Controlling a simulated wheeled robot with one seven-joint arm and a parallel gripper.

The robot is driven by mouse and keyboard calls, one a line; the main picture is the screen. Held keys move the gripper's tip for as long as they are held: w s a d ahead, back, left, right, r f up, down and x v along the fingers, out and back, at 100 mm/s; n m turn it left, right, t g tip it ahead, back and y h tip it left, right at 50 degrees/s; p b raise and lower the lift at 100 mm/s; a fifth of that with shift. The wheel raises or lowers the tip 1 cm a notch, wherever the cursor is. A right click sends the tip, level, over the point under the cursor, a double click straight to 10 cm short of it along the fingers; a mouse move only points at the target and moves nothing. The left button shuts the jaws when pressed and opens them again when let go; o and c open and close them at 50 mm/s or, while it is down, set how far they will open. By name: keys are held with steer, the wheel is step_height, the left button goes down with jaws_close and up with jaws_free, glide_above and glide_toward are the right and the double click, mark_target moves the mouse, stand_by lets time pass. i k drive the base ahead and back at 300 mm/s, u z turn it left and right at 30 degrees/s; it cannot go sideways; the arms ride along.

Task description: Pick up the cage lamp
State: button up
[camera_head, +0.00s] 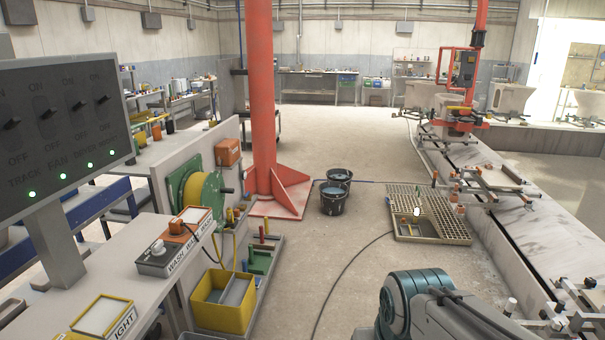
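A small glowing lamp (417,211), which looks like the cage lamp, is at the floor grating (405,231) right of the middle of the head view. It is too small here to make out its cage. A dark cable runs over the floor from the bottom of the picture toward the grating. Part of my arm shows at the bottom right, well short of the lamp. My gripper's fingers cannot be seen.
Two dark buckets (333,203) stand left of the grating, beside a red column (262,95). A long track (535,225) with metal fixtures runs along the right. A control panel (62,120) and bench fill the left.

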mark_target(417, 210)
steer(key=u, duration=0.15)
steer(key=i, duration=1.65)
steer(key=z, duration=0.25)
steer(key=i, duration=1.6)
steer(key=z, duration=0.85)
steer(key=i, duration=1.6)
steer(key=u, duration=0.65)
steer(key=i, duration=0.75)
steer(key=z, duration=0.55)
steer(key=i, duration=0.65)
steer(key=z, duration=1.05)
steer(key=i, duration=0.35)
steer(key=z, duration=0.05)
